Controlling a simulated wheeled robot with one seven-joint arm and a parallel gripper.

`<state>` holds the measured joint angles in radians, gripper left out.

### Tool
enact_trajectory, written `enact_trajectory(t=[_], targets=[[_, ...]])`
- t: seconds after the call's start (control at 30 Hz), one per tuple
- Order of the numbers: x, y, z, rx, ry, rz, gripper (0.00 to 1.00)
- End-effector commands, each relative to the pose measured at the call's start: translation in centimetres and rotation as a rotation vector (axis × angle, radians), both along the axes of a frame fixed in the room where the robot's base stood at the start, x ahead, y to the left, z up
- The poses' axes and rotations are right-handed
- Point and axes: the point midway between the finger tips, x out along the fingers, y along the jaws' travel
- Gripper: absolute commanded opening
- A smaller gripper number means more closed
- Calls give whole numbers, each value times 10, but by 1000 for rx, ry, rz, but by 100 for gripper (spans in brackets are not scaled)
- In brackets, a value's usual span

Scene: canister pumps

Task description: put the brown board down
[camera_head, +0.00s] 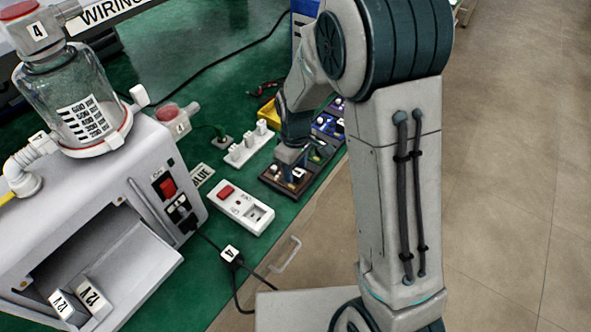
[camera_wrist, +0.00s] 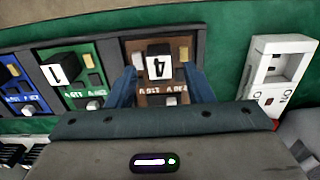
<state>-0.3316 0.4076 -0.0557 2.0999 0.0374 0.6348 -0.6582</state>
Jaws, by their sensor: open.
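The brown board (camera_wrist: 182,46) bears a black block marked 4 and lies in the end slot of a dark rack (camera_wrist: 25,58). In the head view the brown board (camera_head: 297,186) shows only partly, at the rack's near end. My gripper (camera_wrist: 161,88) is open, its two blue fingers on either side of the board's lower part and block. Whether the fingers touch the board I cannot tell. In the head view my gripper (camera_head: 291,160) is right above the rack's near end, and my arm hides part of the rack.
A green board (camera_wrist: 78,72) and a blue board (camera_wrist: 22,90) sit in the neighbouring slots. A white switch box (camera_head: 240,207) with a red switch lies on the green mat left of the rack. A pump unit (camera_head: 75,215) stands further left. Black cables cross the mat.

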Motion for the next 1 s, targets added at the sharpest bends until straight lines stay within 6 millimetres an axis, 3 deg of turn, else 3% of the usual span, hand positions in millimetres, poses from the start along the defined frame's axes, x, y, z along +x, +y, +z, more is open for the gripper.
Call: enact_trajectory(t=[0.2, 0.4, 0.73, 0.87, 1.0], targets=[[1, 0, 50, 2, -7, 0, 47], [1, 0, 86, 1, -3, 0, 47], [-1, -2, 105, 0, -3, -9, 47], [-12, -15, 118, 8, -24, -81, 47], [-41, -43, 142, 25, -69, -251, 47]])
